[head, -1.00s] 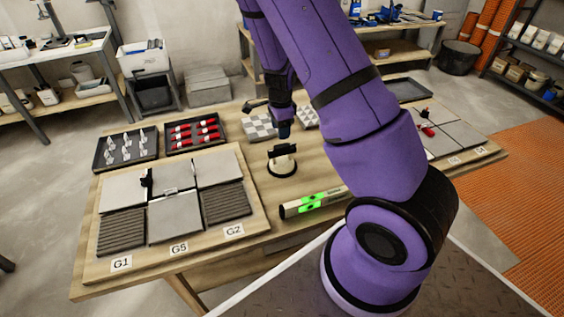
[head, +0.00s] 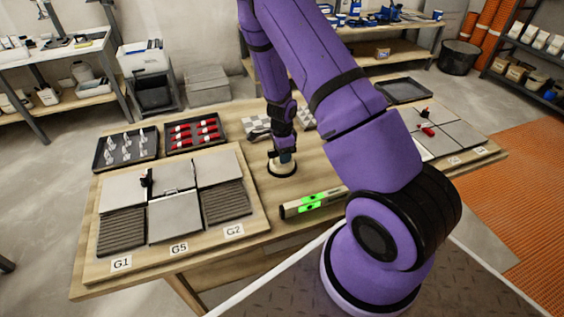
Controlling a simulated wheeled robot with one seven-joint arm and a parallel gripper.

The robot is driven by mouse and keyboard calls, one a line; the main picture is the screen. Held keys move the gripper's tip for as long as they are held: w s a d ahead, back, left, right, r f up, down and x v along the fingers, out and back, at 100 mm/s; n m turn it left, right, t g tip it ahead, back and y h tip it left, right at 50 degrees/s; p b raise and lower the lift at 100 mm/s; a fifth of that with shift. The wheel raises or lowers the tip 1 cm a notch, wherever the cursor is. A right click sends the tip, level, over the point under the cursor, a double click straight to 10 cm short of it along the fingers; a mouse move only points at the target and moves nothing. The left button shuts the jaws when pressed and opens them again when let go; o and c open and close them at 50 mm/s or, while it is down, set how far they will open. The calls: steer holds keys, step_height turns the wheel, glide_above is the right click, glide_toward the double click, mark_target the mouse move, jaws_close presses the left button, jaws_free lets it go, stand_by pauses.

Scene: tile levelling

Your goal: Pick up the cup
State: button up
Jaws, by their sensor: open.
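The cup, a squat white piece with a dark base ring (head: 281,171), stands upright on the wooden table. Its black top handle is now mostly hidden by my gripper (head: 282,157). My gripper points down from above, its fingers at the handle's height. It is open; whether the fingers touch the handle is too small to tell.
A level with green lights (head: 313,202) lies just in front of the cup. A board with tiles marked G1, G5 and G2 (head: 258,228) is to the left. Trays of white clips (head: 126,160) and red wedges (head: 193,144) stand behind it. More tiles (head: 464,134) lie at the right.

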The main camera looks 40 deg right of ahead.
jaws_close()
